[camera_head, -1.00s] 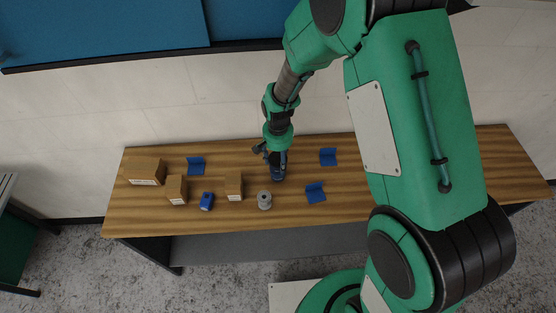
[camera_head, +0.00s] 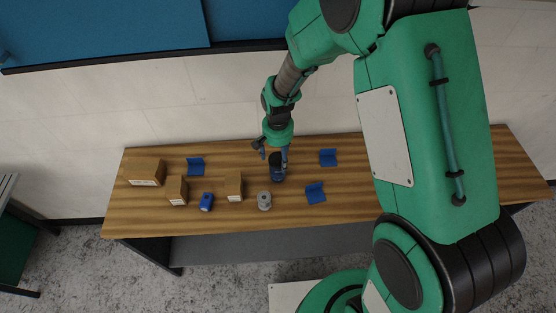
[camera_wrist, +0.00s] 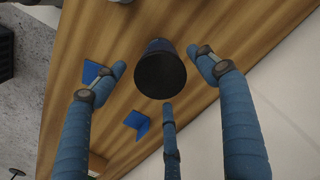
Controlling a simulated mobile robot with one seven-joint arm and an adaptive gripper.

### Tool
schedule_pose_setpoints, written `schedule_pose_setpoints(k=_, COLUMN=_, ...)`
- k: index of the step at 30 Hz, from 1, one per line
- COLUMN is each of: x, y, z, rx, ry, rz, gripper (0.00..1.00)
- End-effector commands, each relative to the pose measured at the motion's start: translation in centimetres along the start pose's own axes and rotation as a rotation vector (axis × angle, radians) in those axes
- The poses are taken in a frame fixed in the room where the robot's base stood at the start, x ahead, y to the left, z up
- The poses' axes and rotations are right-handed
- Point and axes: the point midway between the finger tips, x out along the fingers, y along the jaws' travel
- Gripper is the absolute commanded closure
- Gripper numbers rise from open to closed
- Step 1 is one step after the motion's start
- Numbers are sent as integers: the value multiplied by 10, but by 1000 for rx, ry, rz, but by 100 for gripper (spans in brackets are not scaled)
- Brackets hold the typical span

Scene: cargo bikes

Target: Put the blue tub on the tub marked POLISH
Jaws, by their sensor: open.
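A dark blue tub (camera_head: 277,172) with a black top stands on the wooden table, below my gripper (camera_head: 273,153). In the wrist view the tub (camera_wrist: 160,68) shows its round black end and a strip of blue side. My gripper's blue fingers are spread around the tub in that view, with gaps between them and it. In the head view the fingertips are at or just above its top. I cannot read the word POLISH on anything. I cannot tell whether the dark shape is one tub or two stacked.
A grey, spool-like item (camera_head: 264,201) stands just in front of the tub. Blue angled pieces lie at the right (camera_head: 328,157), front right (camera_head: 315,192) and left (camera_head: 196,166).

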Motion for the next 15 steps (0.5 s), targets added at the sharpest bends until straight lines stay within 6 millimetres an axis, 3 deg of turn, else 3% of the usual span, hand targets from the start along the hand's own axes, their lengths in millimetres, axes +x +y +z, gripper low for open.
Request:
schedule_pose_setpoints(k=9, x=-40, y=0, z=-1, rx=0, ry=2, rz=-1, gripper=28)
schedule_pose_setpoints(k=15, x=-47, y=0, z=0, rx=0, ry=1, rz=0, gripper=28)
